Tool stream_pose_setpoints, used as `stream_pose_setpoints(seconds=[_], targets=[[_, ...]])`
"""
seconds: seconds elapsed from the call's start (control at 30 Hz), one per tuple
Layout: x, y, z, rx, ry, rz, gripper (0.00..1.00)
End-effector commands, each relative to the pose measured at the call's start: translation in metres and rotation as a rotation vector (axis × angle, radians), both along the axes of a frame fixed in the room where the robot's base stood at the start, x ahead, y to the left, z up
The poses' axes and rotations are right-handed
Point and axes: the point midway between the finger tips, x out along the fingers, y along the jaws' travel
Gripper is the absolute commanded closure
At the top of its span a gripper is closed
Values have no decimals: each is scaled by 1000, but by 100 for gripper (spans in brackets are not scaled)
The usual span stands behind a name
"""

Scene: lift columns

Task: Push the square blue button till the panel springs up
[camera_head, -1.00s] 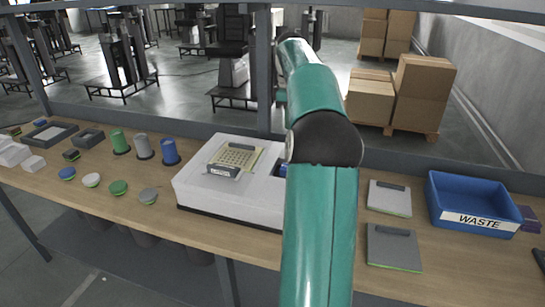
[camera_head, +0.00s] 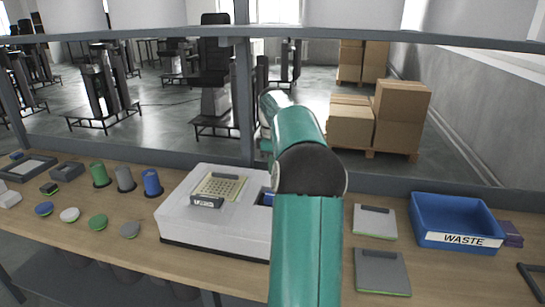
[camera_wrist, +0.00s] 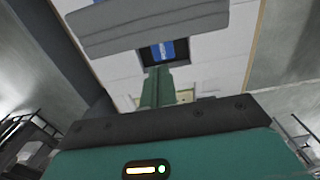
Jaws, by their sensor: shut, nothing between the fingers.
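The white device box (camera_head: 185,222) sits on the bench, with a beige keypad panel (camera_head: 222,188) on top. A blue part with pale lettering, seemingly the square button (camera_head: 266,198), shows at the right of the box, partly hidden by my arm. In the wrist view the blue button (camera_wrist: 160,51) lies in a dark square recess in the white top. My gripper (camera_wrist: 157,73) has its green fingers shut and empty, with their tips overlapping the recess's lower edge in the picture. I cannot tell whether they touch anything. My arm hides the gripper in the head view.
A blue WASTE bin (camera_head: 455,222) and two grey flat pads (camera_head: 375,222) lie right of my arm. Green, grey and blue cups (camera_head: 151,183) and several round discs (camera_head: 98,222) stand left of the box. A grey bar (camera_wrist: 150,25) crosses the top of the wrist view.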

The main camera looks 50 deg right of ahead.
Motion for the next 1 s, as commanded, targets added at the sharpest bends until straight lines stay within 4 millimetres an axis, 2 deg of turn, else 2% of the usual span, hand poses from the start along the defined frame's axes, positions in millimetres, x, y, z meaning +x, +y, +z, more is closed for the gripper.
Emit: stream_pose_setpoints(seconds=[0.03, 0.2, 0.4, 0.57, 0.87, 1.0], targets=[[0, 0, -12, 2, 2, 0, 100], [1, 1, -44, 2, 2, 0, 100], [1, 1, -71, 1, 2, 1, 100], [1, 0, -78, -1, 0, 0, 100], [1, 0, -79, -1, 0, 0, 100], [2, 1, -94, 1, 2, 2, 100]])
